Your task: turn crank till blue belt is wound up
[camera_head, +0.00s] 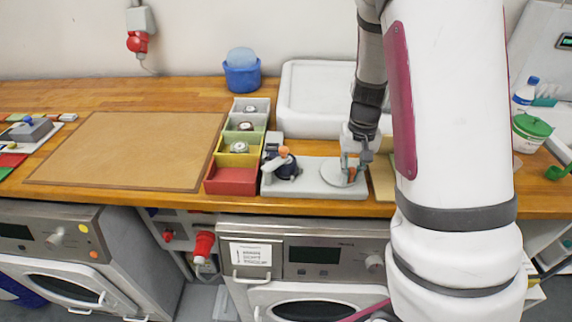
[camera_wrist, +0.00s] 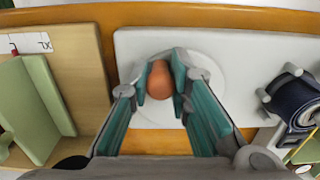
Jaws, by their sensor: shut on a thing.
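A light grey winding device (camera_head: 310,190) stands on the wooden worktop. At its right end is a round crank disc (camera_head: 335,180), which shows pale in the wrist view (camera_wrist: 160,113). My gripper (camera_head: 352,166) is over the disc. In the wrist view its teal-padded fingers (camera_wrist: 162,82) are shut on an upright orange-brown crank knob (camera_wrist: 160,80). The dark blue belt (camera_head: 284,170) is at the device's left end, beneath a separate orange part (camera_head: 283,150). In the wrist view the belt (camera_wrist: 298,100) shows as a roll at the right edge, partly cut off.
A row of coloured bins (camera_head: 232,180), several holding small rolled items, stands just left of the device. A white basin (camera_head: 310,100) is behind it. A green upright piece (camera_wrist: 40,100) on a light board is close by in the wrist view. The brown mat (camera_head: 125,150) is clear.

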